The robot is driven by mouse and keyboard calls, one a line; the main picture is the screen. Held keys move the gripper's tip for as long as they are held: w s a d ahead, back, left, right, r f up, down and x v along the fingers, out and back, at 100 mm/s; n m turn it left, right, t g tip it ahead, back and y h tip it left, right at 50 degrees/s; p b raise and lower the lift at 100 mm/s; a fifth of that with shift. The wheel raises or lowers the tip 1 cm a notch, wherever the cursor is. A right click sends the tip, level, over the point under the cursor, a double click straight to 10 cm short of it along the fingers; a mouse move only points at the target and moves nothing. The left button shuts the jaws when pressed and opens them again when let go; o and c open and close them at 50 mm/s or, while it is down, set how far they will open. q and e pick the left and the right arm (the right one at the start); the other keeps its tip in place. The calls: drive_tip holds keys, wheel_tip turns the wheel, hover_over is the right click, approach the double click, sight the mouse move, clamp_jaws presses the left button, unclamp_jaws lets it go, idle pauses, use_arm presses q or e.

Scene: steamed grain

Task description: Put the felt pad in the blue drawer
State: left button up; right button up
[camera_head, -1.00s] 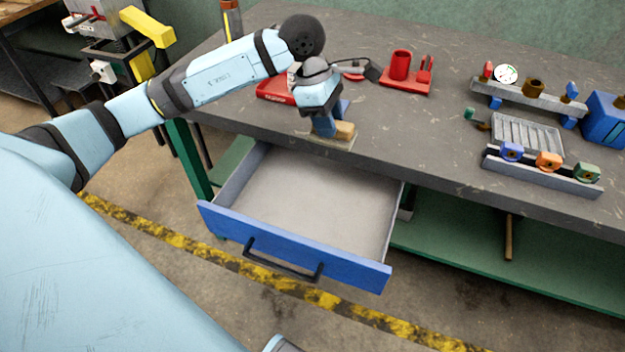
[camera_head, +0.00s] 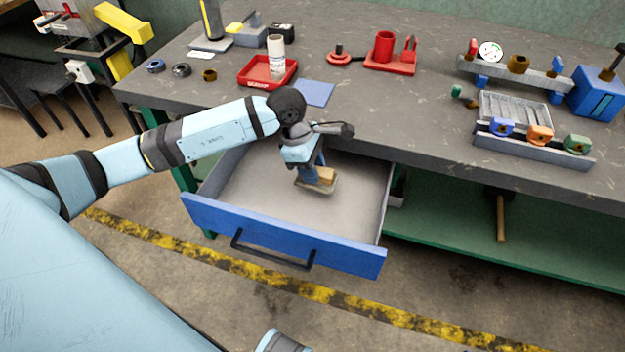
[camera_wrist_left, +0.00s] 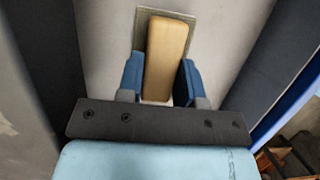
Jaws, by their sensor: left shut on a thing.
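The felt pad (camera_head: 329,176) has a tan wooden block on top and a flat grey-green base. My left gripper (camera_head: 312,174) is shut on the block, pointing down over the inside of the blue drawer (camera_head: 290,236). The drawer is pulled open and its pale floor shows bare around the pad. In the left wrist view the tan block of the pad (camera_wrist_left: 166,60) sits between the two blue fingers of my left gripper (camera_wrist_left: 160,82), with the pale drawer floor around it. I cannot tell whether the base touches the floor. My right gripper is out of view.
The grey table top (camera_head: 400,125) lies just behind the drawer. It holds a red tray (camera_head: 255,84) with a white bottle (camera_head: 276,58), a blue sheet (camera_head: 314,92), a red holder (camera_head: 389,60) and a rack with coloured pieces (camera_head: 535,145). A green shelf (camera_head: 460,245) is below.

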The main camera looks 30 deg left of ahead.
use_arm(q)
wheel_tip(320, 180, down, 4)
drive_tip(key=shift+r, duration=0.15)
drive_tip(key=shift+f+b, duration=0.3)
drive_tip(key=shift+f, duration=0.15)
drive_tip(key=o, duration=1)
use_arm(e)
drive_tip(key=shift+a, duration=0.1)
